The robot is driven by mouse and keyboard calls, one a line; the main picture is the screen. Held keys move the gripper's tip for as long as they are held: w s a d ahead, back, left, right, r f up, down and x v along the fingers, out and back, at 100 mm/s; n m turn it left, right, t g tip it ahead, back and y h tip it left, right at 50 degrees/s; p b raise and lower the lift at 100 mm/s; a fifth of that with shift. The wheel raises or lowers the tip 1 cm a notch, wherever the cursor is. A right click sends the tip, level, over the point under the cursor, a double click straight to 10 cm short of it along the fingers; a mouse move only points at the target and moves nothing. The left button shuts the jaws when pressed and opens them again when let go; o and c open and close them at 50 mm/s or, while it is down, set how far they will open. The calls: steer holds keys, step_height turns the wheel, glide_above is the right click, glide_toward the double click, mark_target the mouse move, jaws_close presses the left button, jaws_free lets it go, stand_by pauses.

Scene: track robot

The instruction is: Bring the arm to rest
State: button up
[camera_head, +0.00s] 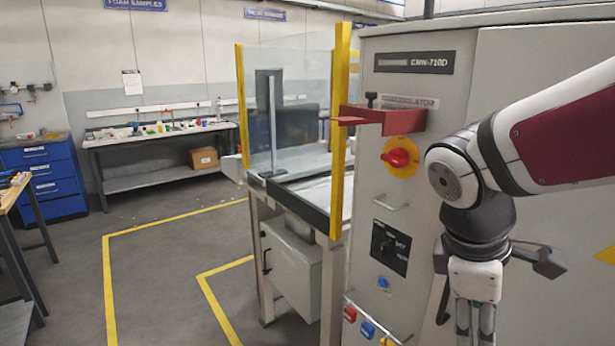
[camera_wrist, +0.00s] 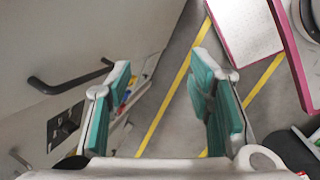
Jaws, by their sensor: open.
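My arm comes in from the right of the head view, with a white and dark red link and a dark wrist. My gripper (camera_head: 475,315) hangs downward at the bottom right, in front of the grey machine cabinet (camera_head: 530,110). Its fingertips are cut off by the lower picture edge. In the wrist view, my gripper (camera_wrist: 163,88) has its two teal-padded fingers wide apart, with nothing between them. Grey floor and a yellow line show through the gap.
The cabinet carries a red rotary switch (camera_head: 398,157), a red bracket (camera_head: 385,119) and a black control panel (camera_head: 390,247). A glass-walled enclosure (camera_head: 285,110) stands left of it. A workbench (camera_head: 160,142) and blue drawers (camera_head: 40,175) stand behind. Yellow-lined floor (camera_head: 160,290) is clear.

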steer(key=s+a+r+m+t+y, duration=0.3)
steer(key=s+m, duration=0.5)
steer(key=m, duration=0.3)
steer(key=shift+s+a+r+m+t+y, duration=0.2)
steer(key=shift+s+a+m+t+y, duration=0.1)
steer(key=shift+a, duration=0.1)
